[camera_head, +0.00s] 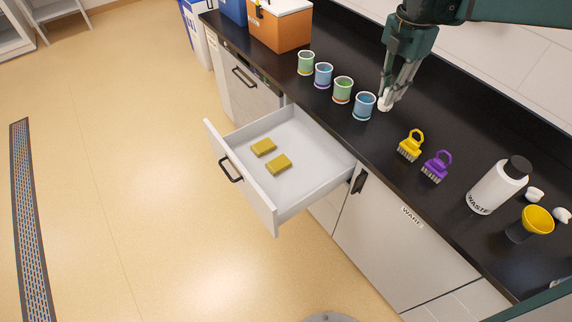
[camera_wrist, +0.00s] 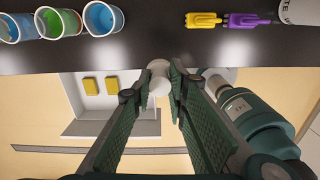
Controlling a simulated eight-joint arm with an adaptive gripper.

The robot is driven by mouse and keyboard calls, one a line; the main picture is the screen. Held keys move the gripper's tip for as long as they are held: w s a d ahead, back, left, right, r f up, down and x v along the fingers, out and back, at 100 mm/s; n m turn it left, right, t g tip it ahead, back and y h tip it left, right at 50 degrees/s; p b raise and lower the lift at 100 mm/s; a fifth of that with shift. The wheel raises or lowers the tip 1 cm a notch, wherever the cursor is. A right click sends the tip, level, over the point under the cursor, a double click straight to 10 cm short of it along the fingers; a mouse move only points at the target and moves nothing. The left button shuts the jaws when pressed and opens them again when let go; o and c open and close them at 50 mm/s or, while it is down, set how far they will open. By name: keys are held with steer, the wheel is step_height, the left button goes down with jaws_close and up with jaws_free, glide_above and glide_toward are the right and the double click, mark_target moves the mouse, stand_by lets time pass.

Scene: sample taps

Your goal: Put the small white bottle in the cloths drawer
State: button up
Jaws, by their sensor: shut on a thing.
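The small white bottle (camera_head: 384,103) is between my fingertips above or on the black counter, just right of the row of cups. In the wrist view its round white top (camera_wrist: 159,67) shows between the fingers, and the rest is hidden. My gripper (camera_head: 389,95) points down and is shut on it; its two fingers also show in the wrist view (camera_wrist: 160,86). I cannot tell whether the bottle touches the counter. The open drawer (camera_head: 308,160) is pulled out below the counter's front edge, left of my gripper. Two yellow folded cloths or sponges (camera_head: 278,164) lie in it.
Several coloured cups (camera_head: 343,90) stand beside my gripper. The drawer's front half has free floor around the yellow pieces.

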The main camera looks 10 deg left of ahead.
steer(key=s+a+n+b, duration=0.2)
steer(key=s+a+n, duration=0.15)
steer(key=a, duration=1.15)
steer(key=n+b, duration=0.2)
steer(key=b, duration=0.1)
glide_above(286, 197)
step_height(286, 197, down, 31)
steer(key=shift+f+b, duration=0.8)
steer(key=shift+f, duration=2.35)
steer(key=shift+f+b, duration=0.6)
steer(key=shift+f, duration=1.25)
steer(key=shift+f, duration=0.2)
